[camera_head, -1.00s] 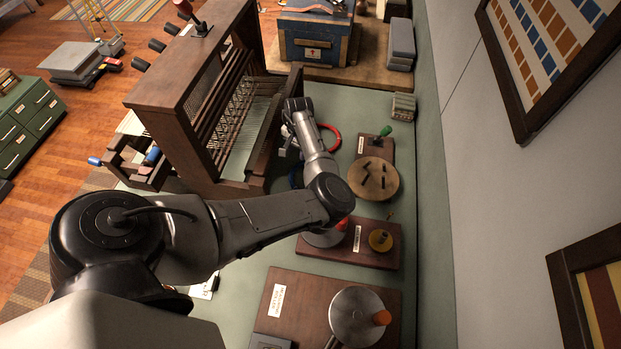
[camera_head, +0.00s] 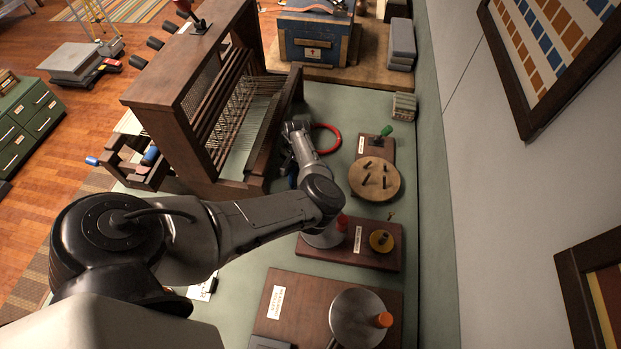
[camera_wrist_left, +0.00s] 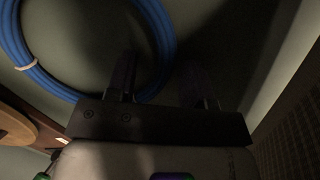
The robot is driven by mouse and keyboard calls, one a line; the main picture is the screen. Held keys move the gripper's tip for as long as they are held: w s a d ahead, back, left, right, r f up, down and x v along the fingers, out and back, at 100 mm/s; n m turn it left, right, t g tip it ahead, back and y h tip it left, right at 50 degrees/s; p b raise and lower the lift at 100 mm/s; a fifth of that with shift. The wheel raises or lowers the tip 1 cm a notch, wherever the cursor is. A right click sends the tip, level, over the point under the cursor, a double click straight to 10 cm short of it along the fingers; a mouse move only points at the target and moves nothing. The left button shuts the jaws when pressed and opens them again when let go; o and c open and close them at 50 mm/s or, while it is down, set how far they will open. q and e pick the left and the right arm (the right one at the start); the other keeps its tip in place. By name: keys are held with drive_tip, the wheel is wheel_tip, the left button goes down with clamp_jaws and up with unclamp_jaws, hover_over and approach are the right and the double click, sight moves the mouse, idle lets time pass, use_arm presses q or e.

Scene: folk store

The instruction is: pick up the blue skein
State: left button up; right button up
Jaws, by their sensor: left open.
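The blue skein is a ring bound with a pale tie. In the left wrist view the blue skein (camera_wrist_left: 37,73) fills the upper left, lying on the grey-green table. My left gripper (camera_wrist_left: 160,82) is open there, with its two dark fingers apart. The skein's right-hand strand shows between the fingers in that view; I cannot tell whether they touch it or how far down they reach. My right gripper is in neither view.
A dark wooden loom (camera_head: 168,85) stands close on the left. A red ring (camera_head: 327,139) lies just right of my wrist. A round wooden disc with pegs (camera_head: 374,180) and a board with winders (camera_head: 352,255) stand to the right. A blue chest (camera_head: 315,40) is at the back.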

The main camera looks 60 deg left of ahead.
use_arm(q)
drive_tip(key=shift+c, duration=1.4)
clamp_jaws()
drive_tip(key=shift+r, duration=0.1)
